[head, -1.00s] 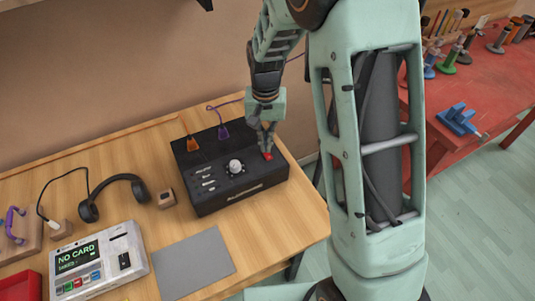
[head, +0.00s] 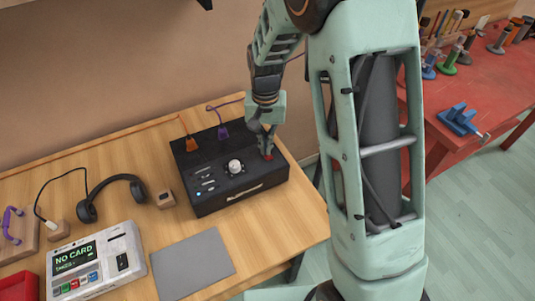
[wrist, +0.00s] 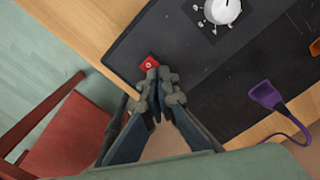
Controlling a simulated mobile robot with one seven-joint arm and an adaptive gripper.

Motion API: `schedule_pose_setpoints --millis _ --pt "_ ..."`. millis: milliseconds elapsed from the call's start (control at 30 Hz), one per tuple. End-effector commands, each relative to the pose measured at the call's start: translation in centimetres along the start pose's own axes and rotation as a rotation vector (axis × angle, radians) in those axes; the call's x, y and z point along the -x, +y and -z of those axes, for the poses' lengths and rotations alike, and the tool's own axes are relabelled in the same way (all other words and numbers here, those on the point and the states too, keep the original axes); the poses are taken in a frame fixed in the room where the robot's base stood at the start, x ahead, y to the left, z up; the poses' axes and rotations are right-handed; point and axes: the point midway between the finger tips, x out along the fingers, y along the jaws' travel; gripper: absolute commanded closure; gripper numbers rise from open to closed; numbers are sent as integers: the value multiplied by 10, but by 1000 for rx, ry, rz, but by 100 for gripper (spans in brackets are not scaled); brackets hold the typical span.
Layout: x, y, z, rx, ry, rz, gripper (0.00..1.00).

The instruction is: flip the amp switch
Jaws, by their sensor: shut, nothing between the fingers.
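The amp is a black box (head: 213,172) on the wooden table, with a white knob (head: 235,166) on top. Its red switch (head: 268,157) is at the right end of the top, and it shows in the wrist view (wrist: 149,63) too. My gripper (head: 267,148) is shut and empty, pointing down at the switch. In the wrist view the fingertips (wrist: 158,77) are right beside the switch, at or nearly touching it. A small pale-blue light (head: 199,194) glows on the amp's top, and a strip (head: 244,191) on its front looks bright.
An orange plug (head: 193,145) and a purple plug (head: 223,132) stand at the amp's back edge. A red bench (head: 480,90) stands at right.

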Motion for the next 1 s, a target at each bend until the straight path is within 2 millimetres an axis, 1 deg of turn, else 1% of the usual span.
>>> schedule_pose_setpoints --millis 67,167,900,1000 --pt "-1 1 -2 0 -4 -2 100" --pt "4 1 -2 0 -4 -2 100" --pt "64 0 -1 0 -2 -1 100" --pt "69 0 -1 0 -3 -1 100"
